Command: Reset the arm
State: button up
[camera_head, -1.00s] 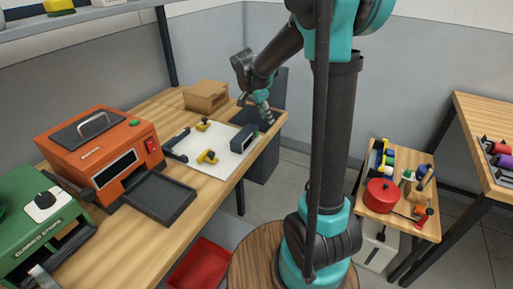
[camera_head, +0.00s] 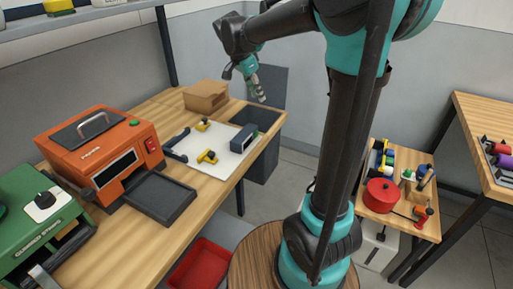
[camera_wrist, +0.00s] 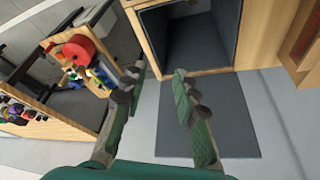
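My gripper (camera_head: 258,90) is raised above the back right corner of the wooden workbench (camera_head: 150,255), near the dark grey bin (camera_head: 262,160). In the wrist view its two green fingers (camera_wrist: 156,85) stand apart with nothing between them. Past the fingertips the open dark bin (camera_wrist: 195,40) shows, and it looks empty inside. My arm is bent over from its upright column, with the gripper pointing down. The gripper touches nothing that I can see.
The bench holds an orange machine (camera_head: 100,150), a green machine (camera_head: 40,220), a cardboard box (camera_head: 206,96) and a white board (camera_head: 208,165) with yellow-handled clamps. A red bin (camera_head: 202,262) sits below. A small table (camera_head: 400,226) with a red pot (camera_head: 381,195) stands at the right.

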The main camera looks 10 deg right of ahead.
jog(key=s+d+f+n+t+y, duration=0.1)
jog(key=s+d+f+n+y, duration=0.1)
jog(key=s+f+n, duration=0.4)
jog(key=s+d+f+n+t+y, duration=0.1)
jog(key=s+d+f+n, duration=0.3)
jog(key=s+f, duration=1)
jog(key=s+n+y, duration=0.1)
jog(key=s+n, duration=0.1)
jog(key=s, duration=0.1)
jog(key=shift+s+d+n, duration=0.25)
jog(key=shift+s+n, duration=0.05)
jog(key=shift+n, duration=0.1)
jog(key=shift+o, duration=0.3)
